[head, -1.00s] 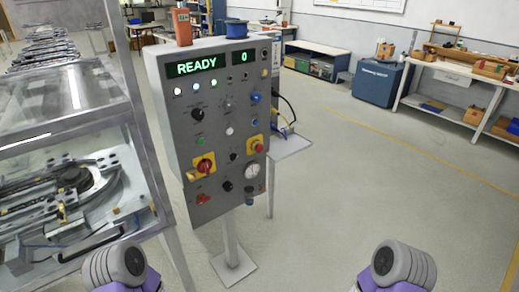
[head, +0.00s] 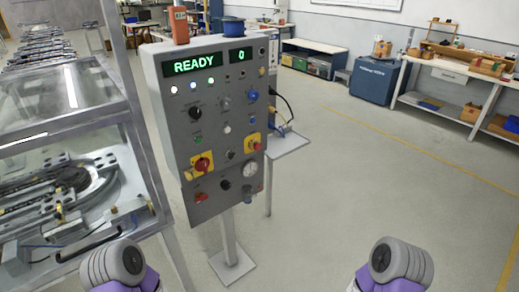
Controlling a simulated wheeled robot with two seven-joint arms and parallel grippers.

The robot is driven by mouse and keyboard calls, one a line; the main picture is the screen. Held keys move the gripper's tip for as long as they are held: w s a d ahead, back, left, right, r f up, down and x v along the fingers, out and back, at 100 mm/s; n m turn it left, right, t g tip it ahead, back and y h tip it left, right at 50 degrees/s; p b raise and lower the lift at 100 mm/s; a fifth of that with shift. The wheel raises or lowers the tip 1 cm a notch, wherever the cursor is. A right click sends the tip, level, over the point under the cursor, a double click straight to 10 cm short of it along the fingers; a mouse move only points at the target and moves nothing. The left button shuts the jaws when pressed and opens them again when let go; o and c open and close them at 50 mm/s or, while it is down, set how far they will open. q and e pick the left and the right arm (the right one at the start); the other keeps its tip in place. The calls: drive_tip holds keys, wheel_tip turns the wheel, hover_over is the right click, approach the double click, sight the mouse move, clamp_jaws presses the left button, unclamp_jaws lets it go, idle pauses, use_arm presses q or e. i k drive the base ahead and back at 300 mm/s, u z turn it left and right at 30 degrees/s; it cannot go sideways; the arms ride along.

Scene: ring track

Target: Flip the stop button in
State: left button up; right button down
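A grey control panel (head: 218,105) stands on a post left of the view's middle. A red button (head: 257,146) on a yellow plate sits at the panel's right side; it looks like the stop button. Whether it is pressed in or out is too small to tell. A second yellow plate, lower left, carries a red rotary-looking knob (head: 202,164). The green display (head: 193,64) reads READY, and the one beside it (head: 240,56) reads 0. Parts of both my arms show at the bottom edge, well below the panel. Neither gripper is in view.
A glass-topped machine (head: 70,110) with a metal track stands close on the panel's left. A small shelf (head: 288,144) juts out behind the panel's right side. A blue cabinet (head: 376,82) and workbench (head: 450,90) stand at the back right. The floor in front is clear.

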sight(257, 146)
drive_tip(key=u, duration=0.2)
drive_tip(key=k, duration=0.55)
drive_tip(key=u, duration=0.65)
drive_tip(key=k, duration=0.8)
drive_tip(key=z, duration=0.25)
drive_tip(key=i, duration=0.55)
drive_tip(key=z, duration=0.9)
drive_tip(key=i, duration=0.85)
drive_tip(key=u, duration=0.7)
drive_tip(key=i, duration=0.65)
drive_tip(key=u, duration=0.7)
